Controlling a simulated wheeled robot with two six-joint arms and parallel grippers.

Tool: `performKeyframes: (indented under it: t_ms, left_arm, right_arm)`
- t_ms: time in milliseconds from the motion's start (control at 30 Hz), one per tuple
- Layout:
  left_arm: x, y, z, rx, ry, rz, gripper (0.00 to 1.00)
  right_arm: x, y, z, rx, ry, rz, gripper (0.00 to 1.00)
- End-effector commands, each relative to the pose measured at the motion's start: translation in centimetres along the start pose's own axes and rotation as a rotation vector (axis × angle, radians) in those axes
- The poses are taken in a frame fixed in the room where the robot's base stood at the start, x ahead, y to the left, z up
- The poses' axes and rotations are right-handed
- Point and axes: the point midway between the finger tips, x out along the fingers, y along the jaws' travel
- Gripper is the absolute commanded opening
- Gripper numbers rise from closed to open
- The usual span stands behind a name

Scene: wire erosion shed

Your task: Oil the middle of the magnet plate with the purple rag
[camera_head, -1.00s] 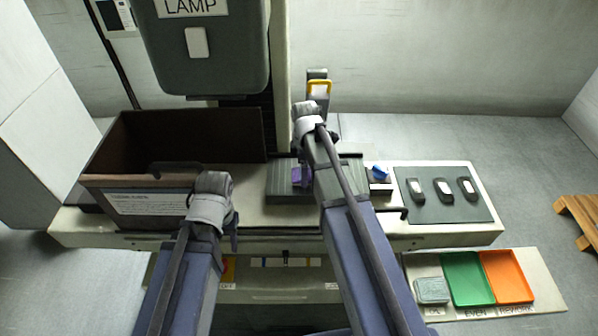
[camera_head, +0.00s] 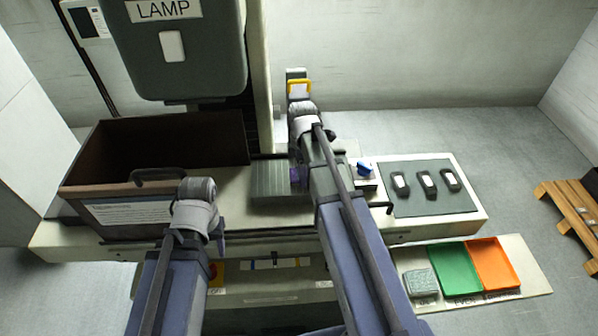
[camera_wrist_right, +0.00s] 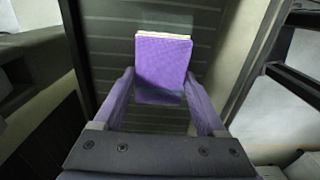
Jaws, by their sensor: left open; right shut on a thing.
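The purple rag (camera_wrist_right: 160,62) is a folded pad between the two fingers of my right gripper (camera_wrist_right: 162,95), which is shut on it. It is over the ribbed grey magnet plate (camera_wrist_right: 115,85); I cannot tell whether it touches. In the head view the magnet plate (camera_head: 270,182) lies on the machine bed, and my right arm hides its right part. Only a bit of purple (camera_head: 297,176) shows beside that arm. My left gripper (camera_head: 215,240) is open and empty in front of the dark bin, its fingers mostly hidden by the wrist.
The open dark bin (camera_head: 120,215) stands left of the plate, under the LAMP housing (camera_head: 165,55). A blue-topped item (camera_head: 365,169) sits right of the plate, near a dark mat (camera_head: 405,203) with several small parts. Green (camera_head: 453,268) and orange (camera_head: 498,266) trays lie lower right.

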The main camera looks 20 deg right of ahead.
Motion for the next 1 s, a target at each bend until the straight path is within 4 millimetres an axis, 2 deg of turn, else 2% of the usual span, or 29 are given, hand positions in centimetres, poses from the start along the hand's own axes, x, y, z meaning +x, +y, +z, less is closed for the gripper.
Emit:
performKeyframes:
  t_ms: [300,667,1000]
  left_arm:
    - [0.2,0.0,0.0,0.0,0.0,0.0,0.5]
    - [0.2,0.0,0.0,0.0,0.0,0.0,0.5]
    - [0.1,0.0,0.0,0.0,0.0,0.0,0.5]
  right_arm:
    - [0.2,0.0,2.8,0.003,-0.002,0.0,0.29]
    - [0.2,0.0,3.6,0.003,-0.005,0.0,0.29]
    - [0.0,0.0,6.3,0.004,-0.005,0.0,0.29]
